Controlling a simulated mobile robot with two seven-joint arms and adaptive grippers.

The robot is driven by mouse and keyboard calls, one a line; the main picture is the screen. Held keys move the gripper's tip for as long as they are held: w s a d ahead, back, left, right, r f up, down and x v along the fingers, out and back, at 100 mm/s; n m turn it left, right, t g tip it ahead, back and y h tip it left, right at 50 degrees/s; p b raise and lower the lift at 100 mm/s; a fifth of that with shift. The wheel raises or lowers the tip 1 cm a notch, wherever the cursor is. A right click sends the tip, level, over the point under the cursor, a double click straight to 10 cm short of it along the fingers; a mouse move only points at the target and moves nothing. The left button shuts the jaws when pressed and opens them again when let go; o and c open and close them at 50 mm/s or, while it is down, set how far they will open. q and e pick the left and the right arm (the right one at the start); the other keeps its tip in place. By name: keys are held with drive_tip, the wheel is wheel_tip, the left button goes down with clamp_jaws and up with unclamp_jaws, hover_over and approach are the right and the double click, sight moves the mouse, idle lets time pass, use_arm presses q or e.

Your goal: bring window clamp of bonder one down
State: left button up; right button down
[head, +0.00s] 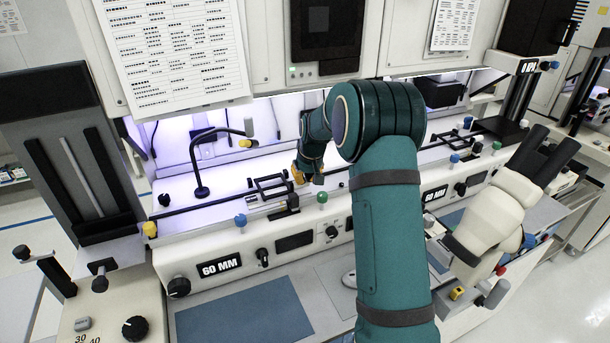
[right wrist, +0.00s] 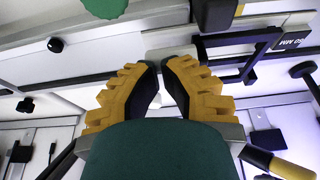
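The window clamp of bonder one looks to be the black open frame (head: 268,187) on the rail above the "60 MM" panel in the head view. Its dark bars also show at the upper right of the right wrist view (right wrist: 238,42). My right gripper (head: 309,178), with yellow fingers, is just to the right of the frame, low over the bonder bed. In the right wrist view its fingertips (right wrist: 160,66) are close together with a narrow gap and nothing seen held between them. Whether a fingertip touches the clamp is unclear. My left gripper is not in view.
A green knob (head: 322,198) sits just below the gripper and a blue knob (head: 240,220) to its left. A black gooseneck lamp (head: 202,190) stands left of the clamp. A cream microscope (head: 490,215) stands at the right. My right arm hides part of the bonder row.

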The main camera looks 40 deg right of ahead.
drive_tip(key=shift+r, duration=0.15)
drive_tip(key=shift+r+p, duration=0.75)
drive_tip(key=shift+r, duration=0.25)
drive_tip(key=p+v, duration=0.2)
drive_tip(key=v, duration=0.2)
drive_tip(key=shift+w+d+r+p, duration=0.1)
drive_tip(key=shift+w+r+p, duration=0.05)
drive_tip(key=shift+w+p, duration=0.2)
drive_tip(key=s+v, duration=0.1)
drive_tip(key=v, duration=0.8)
drive_tip(key=w+f+m+b, duration=0.1)
drive_tip(key=f+m+b, duration=0.2)
drive_tip(key=f+m, duration=0.2)
drive_tip(key=w+f+m+g+b, duration=0.1)
drive_tip(key=f+m+b, duration=0.2)
drive_tip(key=f+m, duration=0.2)
drive_tip(key=w+f+m+b, duration=0.1)
drive_tip(key=f+m+b, duration=0.2)
drive_tip(key=f+m, duration=0.2)
drive_tip(key=shift+w+d+m+g, duration=0.15)
drive_tip(key=shift+d+m, duration=0.05)
drive_tip(key=shift+m, duration=0.55)
drive_tip(key=shift+w+d+m+g, duration=0.1)
drive_tip(key=shift+d+m+g, duration=0.05)
drive_tip(key=shift+m, duration=0.6)
